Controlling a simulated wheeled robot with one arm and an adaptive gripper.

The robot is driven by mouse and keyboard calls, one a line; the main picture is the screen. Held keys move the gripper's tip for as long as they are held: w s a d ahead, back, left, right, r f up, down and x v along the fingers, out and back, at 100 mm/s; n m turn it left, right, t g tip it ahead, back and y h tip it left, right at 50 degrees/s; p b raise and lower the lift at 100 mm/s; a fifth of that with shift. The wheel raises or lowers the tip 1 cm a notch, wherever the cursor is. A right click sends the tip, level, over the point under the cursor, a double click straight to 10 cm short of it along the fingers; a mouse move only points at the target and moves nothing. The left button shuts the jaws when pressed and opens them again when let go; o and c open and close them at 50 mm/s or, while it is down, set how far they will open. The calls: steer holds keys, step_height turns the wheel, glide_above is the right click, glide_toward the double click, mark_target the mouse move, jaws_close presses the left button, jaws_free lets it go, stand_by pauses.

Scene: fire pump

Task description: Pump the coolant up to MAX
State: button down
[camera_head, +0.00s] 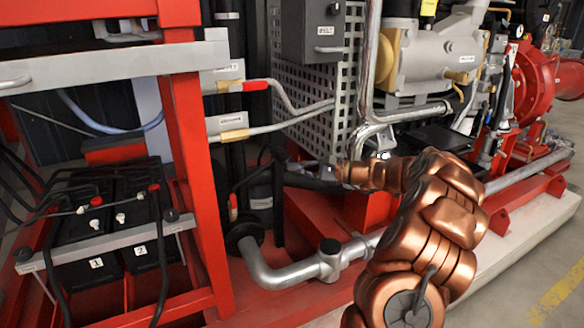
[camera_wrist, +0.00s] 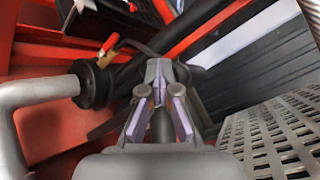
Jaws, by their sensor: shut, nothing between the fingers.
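My gripper (camera_wrist: 159,82) is shut and empty in the wrist view, its two grey fingers meeting at the tips. A black tube or bar (camera_wrist: 205,35) runs just behind the fingertips; I cannot tell whether they touch it. In the head view, my gripper (camera_head: 325,172) is partly hidden at the end of my copper-coloured arm, in front of the black pipework. A red-handled lever (camera_wrist: 109,43) on a brass fitting is left of the fingers in the wrist view; a red lever (camera_head: 233,205) also shows in the head view. I cannot make out a coolant level or MAX mark.
A bent silver pipe (camera_head: 280,278) runs low across the red base. A perforated metal guard (camera_head: 318,90) stands behind my gripper and shows close at right in the wrist view (camera_wrist: 275,140). A red frame post (camera_head: 190,150) and batteries (camera_head: 110,225) are at left. Open floor (camera_head: 535,270) lies lower right.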

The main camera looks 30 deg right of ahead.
stand_by(0.4)
steer(key=shift+s+a, duration=0.15)
steer(key=shift+s, duration=1.25)
steer(key=shift+s+a, duration=0.2)
steer(key=shift+s, duration=2.3)
